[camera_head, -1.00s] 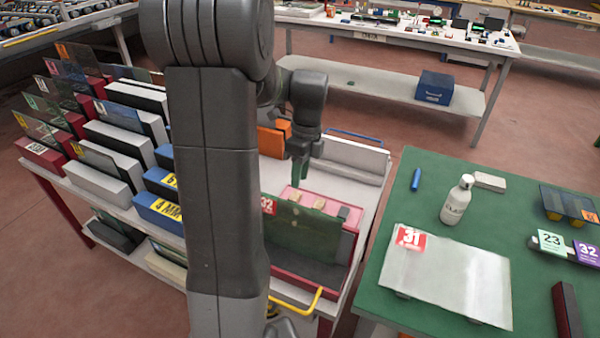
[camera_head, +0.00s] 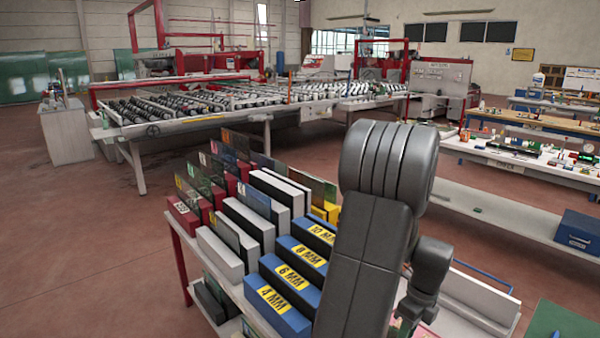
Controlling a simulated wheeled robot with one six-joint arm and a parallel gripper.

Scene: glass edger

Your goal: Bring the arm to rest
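My arm rises in the lower right middle of the head view, its thick dark grey upper link and rounded joint in front of the rack cart. A smaller dark wrist part shows to its right, low over the cart. My gripper's fingers are hidden behind the arm or below the picture edge, so whether it is open or holds anything does not show.
A rack (camera_head: 200,240) with slotted blocks and glass sheets stands left of my arm. Blue blocks (camera_head: 283,312) marked in MM sit beside it. A green table (camera_head: 560,325) shows at lower right. A roller machine (camera_head: 200,122) stands behind; open floor (camera_head: 70,230) lies left.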

